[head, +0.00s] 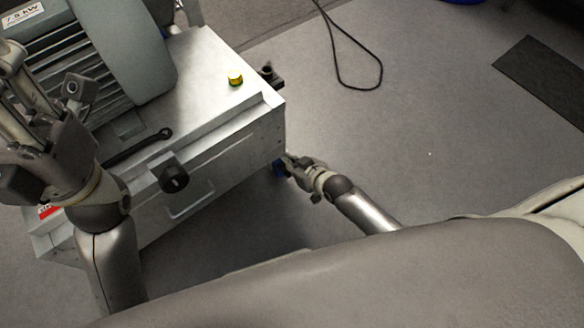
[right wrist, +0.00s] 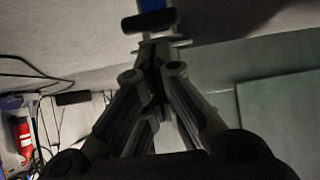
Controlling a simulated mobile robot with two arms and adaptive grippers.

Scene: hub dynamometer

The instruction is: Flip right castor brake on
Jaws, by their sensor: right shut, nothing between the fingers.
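The metal cart (head: 232,150) has a blue castor (head: 279,168) under its near right corner, mostly hidden by the cart and my gripper. My right gripper (head: 289,162) is low beside this castor, shut and empty. In the right wrist view its closed fingertips (right wrist: 156,47) are just below a black pedal-like brake lever (right wrist: 150,20), with some blue (right wrist: 152,4) above it. Whether the tips touch the lever I cannot tell. My left gripper (head: 38,140) is at the left, in front of the motor; its finger gap is unclear.
The cart top carries a large grey motor (head: 95,50), a yellow button (head: 235,79) and a black wrench-like tool (head: 140,146). A black knob (head: 174,178) sticks out of its front. A black cable (head: 350,60) lies on the floor.

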